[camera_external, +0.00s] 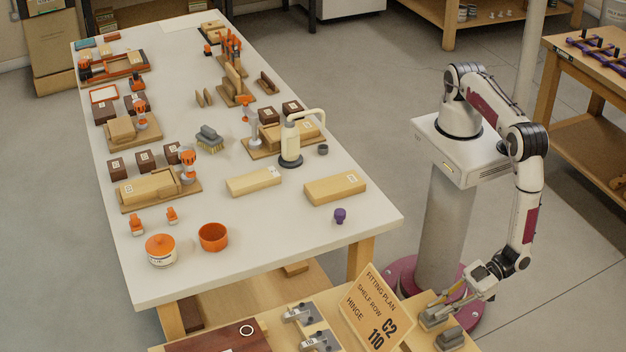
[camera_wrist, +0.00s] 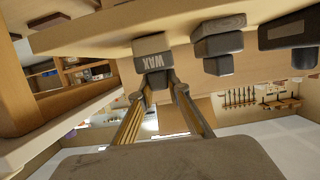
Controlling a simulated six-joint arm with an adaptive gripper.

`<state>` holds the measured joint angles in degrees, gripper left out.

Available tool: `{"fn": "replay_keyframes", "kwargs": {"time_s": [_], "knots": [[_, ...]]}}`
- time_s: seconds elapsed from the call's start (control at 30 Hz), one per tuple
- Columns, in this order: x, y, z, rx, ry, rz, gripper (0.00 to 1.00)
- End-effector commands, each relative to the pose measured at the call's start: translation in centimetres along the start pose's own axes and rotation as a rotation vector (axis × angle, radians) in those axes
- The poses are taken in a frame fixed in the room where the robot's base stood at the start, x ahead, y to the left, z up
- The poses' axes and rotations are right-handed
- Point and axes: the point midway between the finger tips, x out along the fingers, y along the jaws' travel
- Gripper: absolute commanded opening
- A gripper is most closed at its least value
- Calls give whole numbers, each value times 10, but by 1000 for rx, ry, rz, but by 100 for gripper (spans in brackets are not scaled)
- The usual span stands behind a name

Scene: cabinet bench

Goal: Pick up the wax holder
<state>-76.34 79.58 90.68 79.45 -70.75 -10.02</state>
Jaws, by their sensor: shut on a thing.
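I cannot tell whether the holder is resting on the wood or lifted.
A second grey holder (camera_wrist: 218,45) stands close beside it, and a darker block (camera_wrist: 289,33) is further right. In the external view, the second holder (camera_external: 450,338) is just in front. A "Fitting plan" sign (camera_external: 372,308) stands to the left on the front bench (camera_external: 408,342).

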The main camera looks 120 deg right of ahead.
Motion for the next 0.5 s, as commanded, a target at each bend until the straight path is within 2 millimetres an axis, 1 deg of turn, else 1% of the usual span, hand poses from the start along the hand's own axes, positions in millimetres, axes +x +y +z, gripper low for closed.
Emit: {"fn": "replay_keyframes", "kwargs": {"time_s": [0.27,0.5], "knots": [[-4,-1,-16,2,1,0,0],[-12,-1,-41,2,1,0,0]]}}
